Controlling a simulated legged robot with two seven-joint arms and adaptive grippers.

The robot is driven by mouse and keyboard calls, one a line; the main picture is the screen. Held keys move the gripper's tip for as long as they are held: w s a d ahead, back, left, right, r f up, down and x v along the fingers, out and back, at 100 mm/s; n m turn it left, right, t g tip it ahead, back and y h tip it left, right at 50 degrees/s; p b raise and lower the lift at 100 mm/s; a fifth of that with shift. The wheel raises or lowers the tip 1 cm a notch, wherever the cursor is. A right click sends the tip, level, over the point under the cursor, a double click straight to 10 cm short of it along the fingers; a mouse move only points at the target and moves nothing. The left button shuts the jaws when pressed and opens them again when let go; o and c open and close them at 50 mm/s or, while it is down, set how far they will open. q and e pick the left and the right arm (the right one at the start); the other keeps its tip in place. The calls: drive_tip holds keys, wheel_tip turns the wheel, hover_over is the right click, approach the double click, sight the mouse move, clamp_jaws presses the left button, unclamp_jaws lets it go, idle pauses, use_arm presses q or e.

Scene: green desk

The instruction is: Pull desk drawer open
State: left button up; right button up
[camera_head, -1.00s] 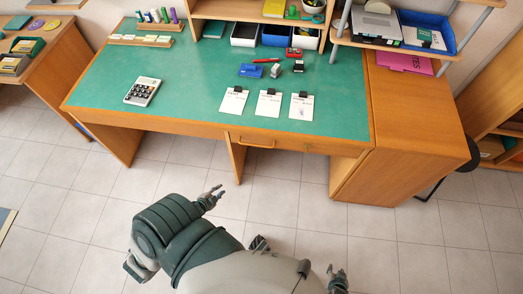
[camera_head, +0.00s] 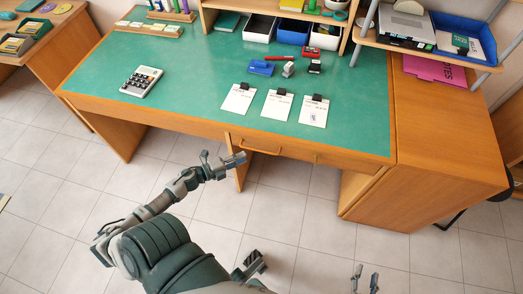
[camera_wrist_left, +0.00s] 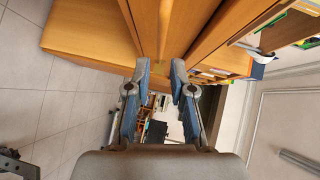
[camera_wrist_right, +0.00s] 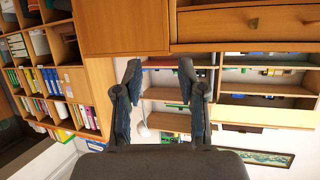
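The green-topped wooden desk (camera_head: 200,95) stands in front of me. Its drawer front (camera_head: 290,154) lies under the front edge and looks flush, so the drawer appears shut. A curved handle (camera_head: 260,150) is on it. My left gripper (camera_head: 224,158) is raised just left of and slightly below the handle, apart from it as far as I can tell. In the left wrist view (camera_wrist_left: 160,66) its fingers are parted, with desk wood beyond them and nothing held. My right gripper (camera_head: 366,274) is low at the bottom edge, well away from the desk; its fingers are parted and empty in the right wrist view (camera_wrist_right: 158,66).
A calculator (camera_head: 141,81), clipboards (camera_head: 276,104), a blue hole punch (camera_head: 261,68) and small stationery sit on the desktop. A wooden side cabinet (camera_head: 440,150) adjoins the right end. The tiled floor (camera_head: 290,220) before the desk is clear.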

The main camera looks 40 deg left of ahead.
sight(260, 150)
use_arm(q)
drive_tip(key=b+x, duration=0.1)
drive_tip(key=x, duration=0.7)
drive_tip(key=shift+w+d, duration=0.2)
drive_tip(key=shift+w, duration=0.35)
use_arm(e)
drive_tip(key=r+t, duration=0.1)
drive_tip(key=w+r+t, duration=0.1)
drive_tip(key=a+r+t+y, duration=0.1)
drive_tip(key=r, duration=0.1)
drive_tip(key=shift+w, duration=0.4)
drive_tip(key=shift+r, duration=0.1)
use_arm(q)
clamp_jaws()
drive_tip(key=shift+f, duration=0.1)
